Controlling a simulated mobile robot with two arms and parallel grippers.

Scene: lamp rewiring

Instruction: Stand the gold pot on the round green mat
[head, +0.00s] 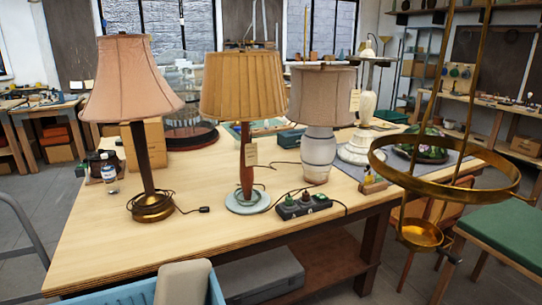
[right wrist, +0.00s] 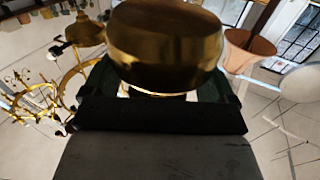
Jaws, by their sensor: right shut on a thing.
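The gold pot (right wrist: 165,45) fills the upper middle of the right wrist view, large and close, with a shiny rounded side. My right gripper (right wrist: 160,92) is shut on it, with dark fingers at both sides of its lower part. The pot's far side is hidden. Neither gripper shows in the head view, and my left gripper is out of view. I cannot make out a round green mat in either view.
A wooden table (head: 110,245) carries a pink-shaded lamp (head: 128,80), a pleated tan lamp (head: 243,85), a grey-shaded lamp (head: 321,95) and a power strip (head: 303,206). A brass hanging frame (head: 445,188) is at right. A blue crate (head: 130,293) is in front. The table's front left is clear.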

